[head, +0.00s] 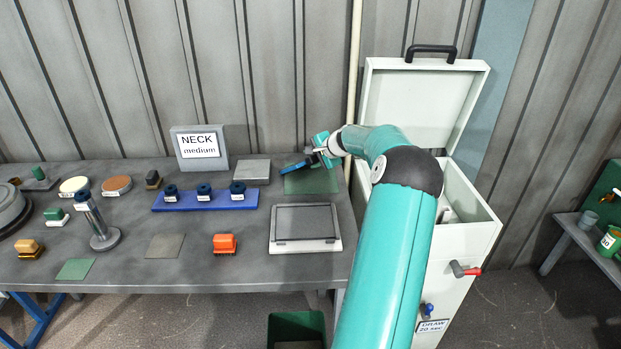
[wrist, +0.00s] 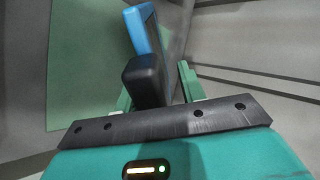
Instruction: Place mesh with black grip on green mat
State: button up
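The mesh has a blue frame (head: 292,168) and a black grip (wrist: 145,79). In the wrist view its blue edge (wrist: 142,30) points away from me, with the grip between my green fingers. My gripper (head: 324,150) appears shut on the grip. It holds the mesh tilted over the green mat (head: 312,184) at the back right of the table. The mat also shows in the wrist view (wrist: 85,80). I cannot tell whether the mesh's low edge touches the mat. My fingers partly hide the grip in the head view.
The open white cabinet (head: 470,210) stands right of the table.

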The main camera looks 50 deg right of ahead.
jog(key=v, duration=0.8)
notch_tip(320, 180, up, 8)
jog(key=s, duration=0.2)
jog(key=shift+a, duration=0.2)
dwell(0.4)
